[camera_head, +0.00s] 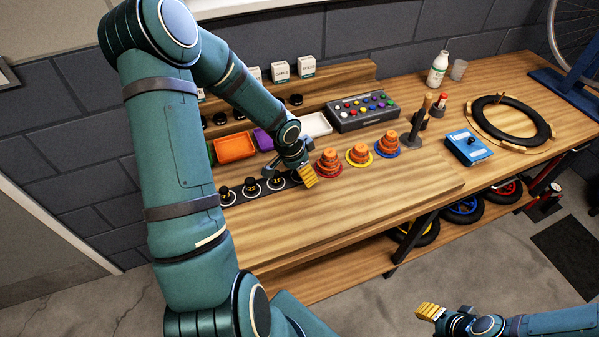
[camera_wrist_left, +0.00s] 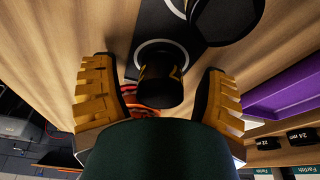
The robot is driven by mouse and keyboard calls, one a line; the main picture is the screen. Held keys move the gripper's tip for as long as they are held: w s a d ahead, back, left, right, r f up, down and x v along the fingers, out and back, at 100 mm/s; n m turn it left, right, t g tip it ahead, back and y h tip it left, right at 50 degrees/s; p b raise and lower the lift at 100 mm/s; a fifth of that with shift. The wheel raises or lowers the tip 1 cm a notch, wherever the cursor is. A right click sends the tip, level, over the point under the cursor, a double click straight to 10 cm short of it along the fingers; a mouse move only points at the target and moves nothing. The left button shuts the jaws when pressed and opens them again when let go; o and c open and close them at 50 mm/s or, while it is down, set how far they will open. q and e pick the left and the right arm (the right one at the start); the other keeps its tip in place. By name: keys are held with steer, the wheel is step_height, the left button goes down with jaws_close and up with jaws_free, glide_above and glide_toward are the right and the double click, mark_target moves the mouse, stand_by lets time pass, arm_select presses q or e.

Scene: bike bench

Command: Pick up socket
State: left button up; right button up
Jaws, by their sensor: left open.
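Black sockets (camera_head: 250,187) with gold marks stand in a row on a dark strip (camera_head: 236,197) with white rings. My left gripper (camera_head: 305,178) is at the right end of this row, pointing down, and hides part of the strip. In the left wrist view its yellow fingers are open, with a black socket (camera_wrist_left: 160,88) showing between them beside a white ring. Gaps show on both sides of this socket; contact is not visible. Another black socket (camera_wrist_left: 228,15) is at the top of that view. My right gripper (camera_head: 430,312) is at the bottom right, away from the bench; its opening is unclear.
Orange stacked pieces (camera_head: 329,163) stand just right of my left gripper. An orange tray (camera_head: 234,147), a purple tray (camera_head: 264,139) and a grey button box (camera_head: 362,109) lie behind. A blue box (camera_head: 468,147) and a black ring (camera_head: 511,122) are farther right. The bench front is clear.

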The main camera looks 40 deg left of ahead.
arm_select(q)
jaws_close()
stand_by(0.3)
